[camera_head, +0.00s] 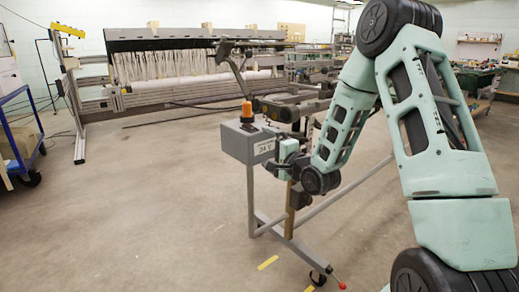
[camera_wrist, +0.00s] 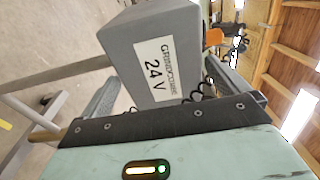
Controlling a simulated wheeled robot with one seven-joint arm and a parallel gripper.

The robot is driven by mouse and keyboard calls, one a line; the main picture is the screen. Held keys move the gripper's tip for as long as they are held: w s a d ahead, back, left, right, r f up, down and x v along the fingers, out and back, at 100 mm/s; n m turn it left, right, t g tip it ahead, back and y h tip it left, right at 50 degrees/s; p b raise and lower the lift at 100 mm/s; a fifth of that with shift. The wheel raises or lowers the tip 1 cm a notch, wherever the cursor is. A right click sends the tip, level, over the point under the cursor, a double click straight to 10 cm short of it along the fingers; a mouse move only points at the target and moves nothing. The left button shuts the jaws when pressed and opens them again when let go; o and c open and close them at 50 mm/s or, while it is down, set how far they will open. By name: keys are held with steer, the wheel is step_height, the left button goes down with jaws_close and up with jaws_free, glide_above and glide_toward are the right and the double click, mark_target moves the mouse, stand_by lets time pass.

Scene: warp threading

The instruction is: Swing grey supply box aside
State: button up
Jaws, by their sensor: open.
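The grey supply box (camera_head: 238,143) sits on a wheeled stand in the middle of the head view, with an orange part on top. In the wrist view the box (camera_wrist: 155,50) fills the upper middle, its white "24 V" label facing my gripper. My gripper (camera_head: 272,160) is just right of the box in the head view. In the wrist view my gripper (camera_wrist: 162,77) is open, with one grey finger on either side of the box's near end. I cannot tell whether the fingers touch it. The box's far side is hidden.
A long loom (camera_head: 190,65) with white threads stands behind. A blue cart (camera_head: 20,140) is at the left edge. The floor (camera_head: 150,210) left of the box is clear.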

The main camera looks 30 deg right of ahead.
steer(key=w, duration=0.5)
steer(key=shift+a+b, duration=0.1)
steer(key=shift+b, duration=0.2)
